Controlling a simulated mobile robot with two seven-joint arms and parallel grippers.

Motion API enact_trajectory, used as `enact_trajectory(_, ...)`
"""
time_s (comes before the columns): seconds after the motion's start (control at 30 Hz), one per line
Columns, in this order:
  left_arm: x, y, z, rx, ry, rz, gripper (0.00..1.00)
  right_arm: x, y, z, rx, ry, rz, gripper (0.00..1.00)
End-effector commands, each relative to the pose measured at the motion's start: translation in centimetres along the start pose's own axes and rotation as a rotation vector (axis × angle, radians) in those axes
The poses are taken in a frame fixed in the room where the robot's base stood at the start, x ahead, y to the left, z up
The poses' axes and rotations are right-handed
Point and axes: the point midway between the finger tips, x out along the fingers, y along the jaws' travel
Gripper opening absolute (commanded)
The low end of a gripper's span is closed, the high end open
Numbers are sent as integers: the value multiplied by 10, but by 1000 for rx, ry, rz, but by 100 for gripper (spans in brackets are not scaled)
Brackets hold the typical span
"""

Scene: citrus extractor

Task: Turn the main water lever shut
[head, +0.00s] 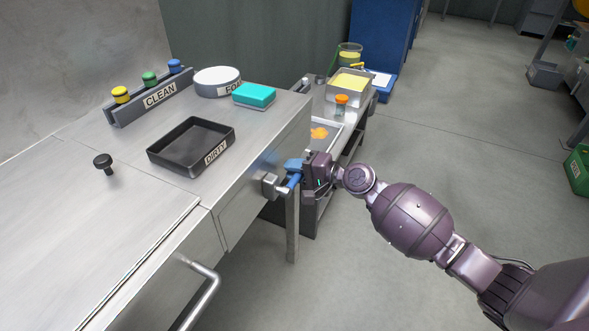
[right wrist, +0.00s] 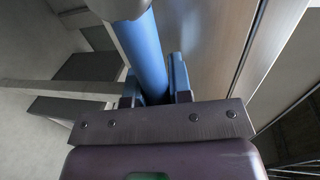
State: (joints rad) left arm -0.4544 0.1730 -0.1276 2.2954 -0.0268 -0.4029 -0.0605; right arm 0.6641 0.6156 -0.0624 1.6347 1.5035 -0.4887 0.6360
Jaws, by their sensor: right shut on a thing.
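The blue water lever (head: 294,181) sits on a grey metal valve body (head: 270,186) on the steel bench's front side. My right gripper (head: 296,168) is shut on the lever's blue handle, reaching in from the right. In the right wrist view the blue handle (right wrist: 147,55) runs between the two fingers (right wrist: 155,92) toward the grey rounded fitting at the top. The fingers hide part of the handle. My left gripper is not in view.
On the bench (head: 130,215) stand a black DIRTY tray (head: 183,166), a CLEAN rack (head: 150,95) with several coloured-top items, a round white container (head: 217,81) and a teal sponge (head: 254,94). A lower cart (head: 357,110) stands behind the lever.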

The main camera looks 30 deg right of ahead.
Motion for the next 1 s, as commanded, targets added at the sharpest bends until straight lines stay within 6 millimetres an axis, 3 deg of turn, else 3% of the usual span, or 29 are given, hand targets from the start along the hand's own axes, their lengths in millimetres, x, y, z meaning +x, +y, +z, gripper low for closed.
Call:
enact_trajectory(0.07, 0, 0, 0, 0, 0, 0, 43, 0, 1, 0, 5, -2, 0, 0)
enact_trajectory(0.1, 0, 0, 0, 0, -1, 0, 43, 0, 1, 1, 5, -2, 0, 21)
enact_trajectory(0.27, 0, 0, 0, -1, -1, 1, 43, 0, 1, 0, 4, -1, 1, 45)
enact_trajectory(0.67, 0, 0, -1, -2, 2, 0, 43, -7, 1, 0, 1, 0, 1, 45)
enact_trajectory(1.0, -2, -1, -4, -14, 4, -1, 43, -60, -1, 0, 0, 0, 0, 45)
